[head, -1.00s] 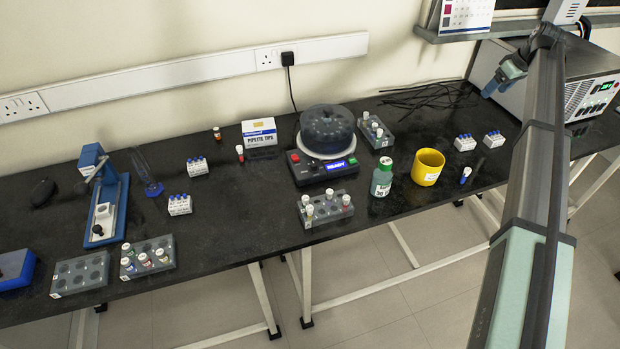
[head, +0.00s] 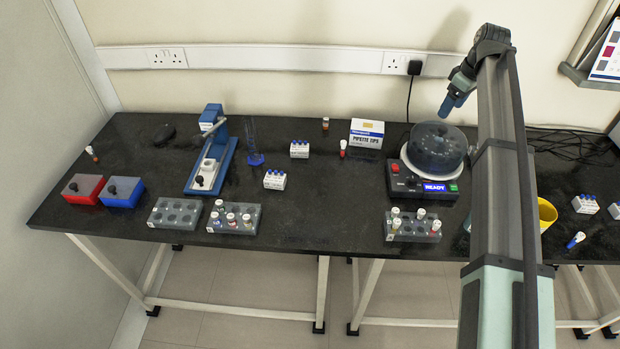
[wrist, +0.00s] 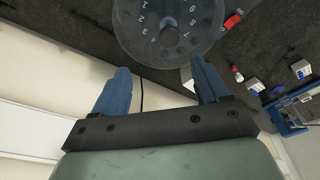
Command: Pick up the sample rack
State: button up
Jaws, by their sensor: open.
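Several grey racks stand on the black bench, and I cannot tell which one the task means. In the head view, a rack with empty holes (head: 176,213) stands at the front edge, left of centre. Directly right of it is a rack holding several capped tubes (head: 234,218). Another rack with several tubes (head: 413,226) stands in front of the centrifuge. My gripper (head: 447,108) is raised near the centrifuge's domed lid, far from these racks. In the wrist view my gripper (wrist: 160,78) is open, with nothing between its fingers.
The centrifuge (head: 436,185) shows a lit READY display; its lid (wrist: 168,28) fills the top of the wrist view. A pipette tips box (head: 367,134), a blue stand (head: 212,165) and small white tube blocks (head: 275,180) stand around. My arm partly hides a yellow cup (head: 547,214). Bench between the tube racks is clear.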

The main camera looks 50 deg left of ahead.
jog(key=s+a+n, duration=0.3)
jog(key=s+a, duration=0.9)
jog(key=s, duration=0.2)
jog(key=n+h, duration=0.2)
jog(key=n, duration=0.3)
send_over(275, 177)
jog(key=f, duration=0.8)
jog(key=d+f, duration=0.1)
jog(key=f, duration=0.4)
jog(key=shift+s+f, duration=0.1)
jog(key=shift+a+f, duration=0.15)
jog(key=shift+f, duration=0.75)
jog(key=shift+a+f, duration=0.2)
jog(key=shift+f, duration=0.7)
jog(key=shift+a+f, duration=0.15)
jog(key=shift+f, duration=0.75)
jog(key=shift+c, duration=0.4)
jog(key=c, duration=1.1)
